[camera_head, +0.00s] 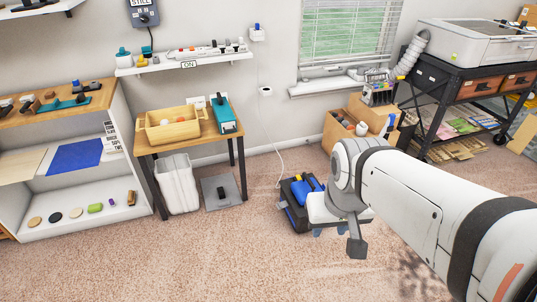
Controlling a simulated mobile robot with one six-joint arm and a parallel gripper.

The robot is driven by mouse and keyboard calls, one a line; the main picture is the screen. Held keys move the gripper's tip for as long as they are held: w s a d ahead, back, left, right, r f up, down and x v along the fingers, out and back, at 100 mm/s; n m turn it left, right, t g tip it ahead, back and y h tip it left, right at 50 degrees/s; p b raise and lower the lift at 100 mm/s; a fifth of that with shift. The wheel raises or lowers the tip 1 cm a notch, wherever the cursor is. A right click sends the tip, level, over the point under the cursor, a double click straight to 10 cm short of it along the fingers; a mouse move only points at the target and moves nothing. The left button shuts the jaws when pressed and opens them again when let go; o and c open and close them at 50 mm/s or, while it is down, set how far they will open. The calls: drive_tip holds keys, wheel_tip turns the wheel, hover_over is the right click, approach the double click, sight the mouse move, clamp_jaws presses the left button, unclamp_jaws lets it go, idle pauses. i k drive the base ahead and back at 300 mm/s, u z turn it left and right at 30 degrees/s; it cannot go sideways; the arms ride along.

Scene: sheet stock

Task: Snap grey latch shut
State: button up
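I cannot make out a grey latch for certain in this view. A black and blue case or machine (297,203) stands on the carpet, just left of my gripper, with a white cord running from it up to the wall. My gripper (330,232) points down beside its right side. The white wrist body covers part of that side. Small bluish tips show under the wrist, but they are too small and covered to tell how far apart they are. I see nothing held.
A small wooden table (190,137) carries a wooden crate and a teal device. A white bin (177,185) and a grey panel (222,191) are below it. A shelf unit stands left, cardboard boxes (345,125) and a black cart (440,100) behind my arm. The front carpet is clear.

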sight(281, 206)
drive_tip(key=u, duration=0.05)
drive_tip(key=i, duration=1)
drive_tip(key=z, duration=0.1)
